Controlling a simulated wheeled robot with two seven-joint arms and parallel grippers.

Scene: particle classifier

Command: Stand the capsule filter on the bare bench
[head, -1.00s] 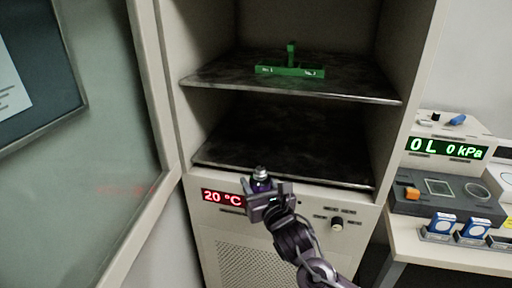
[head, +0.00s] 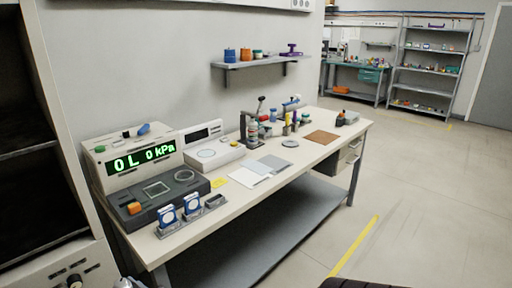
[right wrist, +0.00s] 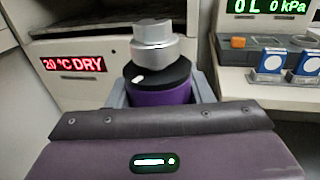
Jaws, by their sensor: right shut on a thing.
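The capsule filter (right wrist: 160,92) shows in the right wrist view, upright, with a purple body, a black top with a small white mark and a silver cap. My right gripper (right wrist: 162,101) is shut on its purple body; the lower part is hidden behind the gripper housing. The filter and both grippers are outside the head view. The bench (head: 302,154) runs from the cabinet to the back right in the head view, with a pale top. Its clear patches lie along the front edge and around the grey disc. My left gripper is not in view.
A readout unit (head: 135,158), a dark device (head: 182,194) with an orange block, and a rack (head: 190,226) with blue-white items fill the bench's near end. Flat mats (head: 250,177), a clamp stand (head: 243,128) and a brown mat (head: 322,137) lie farther along. The cabinet (head: 60,130) stands left.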

